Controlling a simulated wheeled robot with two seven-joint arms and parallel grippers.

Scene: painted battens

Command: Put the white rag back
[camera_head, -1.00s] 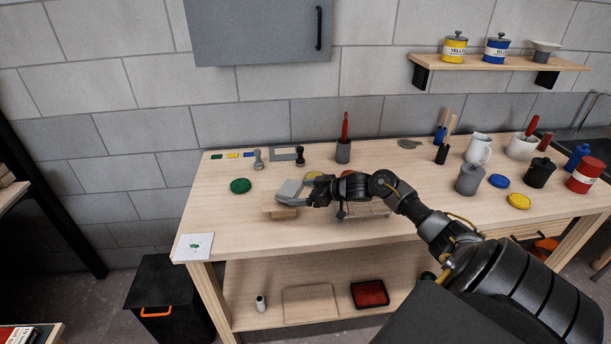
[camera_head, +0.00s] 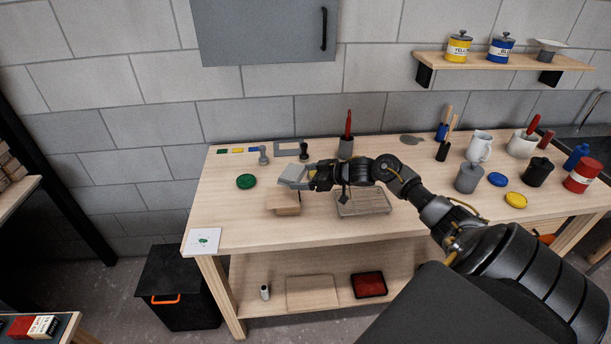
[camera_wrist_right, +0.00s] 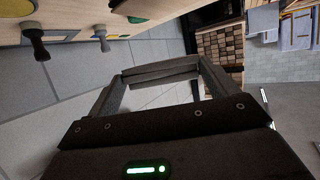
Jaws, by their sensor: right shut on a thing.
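My right gripper (camera_head: 293,177) is above the work table, over the left of its middle. It is shut on a pale grey, flat thing that looks like the white rag (camera_head: 291,173), though gripper and thing are hard to tell apart. In the right wrist view a grey, layered bar (camera_wrist_right: 160,72) spans between the two fingers (camera_wrist_right: 165,85). A wooden block (camera_head: 284,206) stands on the table just below the gripper. I see no other clear white rag. My left gripper is out of view.
A grey ribbed tray (camera_head: 364,203) lies below my right forearm. A white card with a green mark (camera_head: 202,241) lies at the front left corner.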

